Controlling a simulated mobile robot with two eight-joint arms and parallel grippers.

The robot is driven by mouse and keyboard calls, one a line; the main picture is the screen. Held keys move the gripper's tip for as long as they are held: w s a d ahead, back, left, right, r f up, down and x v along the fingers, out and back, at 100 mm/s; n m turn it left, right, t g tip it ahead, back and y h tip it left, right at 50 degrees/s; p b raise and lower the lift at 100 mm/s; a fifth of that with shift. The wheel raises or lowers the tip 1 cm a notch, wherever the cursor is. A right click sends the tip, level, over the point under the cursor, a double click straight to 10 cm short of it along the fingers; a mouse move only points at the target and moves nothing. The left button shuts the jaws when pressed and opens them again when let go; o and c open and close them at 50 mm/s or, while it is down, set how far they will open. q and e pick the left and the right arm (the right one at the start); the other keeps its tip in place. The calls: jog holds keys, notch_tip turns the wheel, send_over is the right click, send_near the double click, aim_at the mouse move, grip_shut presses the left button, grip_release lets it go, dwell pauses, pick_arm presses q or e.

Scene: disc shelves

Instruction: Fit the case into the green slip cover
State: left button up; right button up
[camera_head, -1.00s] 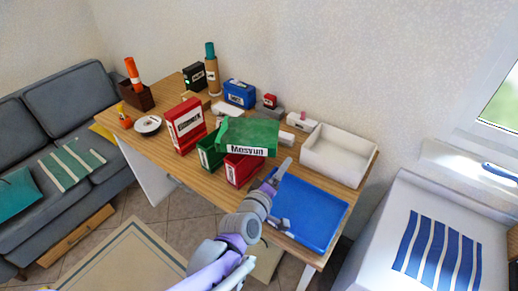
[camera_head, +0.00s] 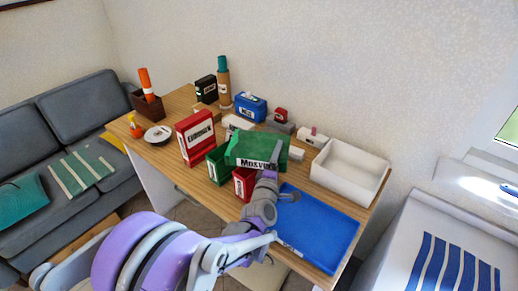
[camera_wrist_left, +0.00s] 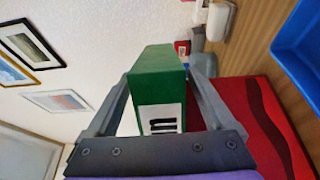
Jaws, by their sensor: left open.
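The green case (camera_head: 257,148), with a white label reading roughly "Mosvun", lies flat above the green slip cover (camera_head: 216,165) and the red slip cover (camera_head: 242,184). Whether it rests on both is unclear. The green slip cover stands upright, partly hidden under the case. My left gripper (camera_head: 277,158) is at the right end of the case. In the left wrist view the open left gripper (camera_wrist_left: 160,80) has one finger on each side of the green case (camera_wrist_left: 157,88); I cannot tell whether they touch it. My right gripper is not in view.
A red box (camera_head: 196,138) stands to the left. A blue mat or tray (camera_head: 318,228) lies at the front right, with a white bin (camera_head: 350,172) behind it. A blue box (camera_head: 250,107), a dark box (camera_head: 206,89) and a brown holder (camera_head: 147,105) stand farther back.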

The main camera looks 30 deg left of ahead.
pick_arm(q)
jog(key=shift+x, duration=1.2)
grip_shut()
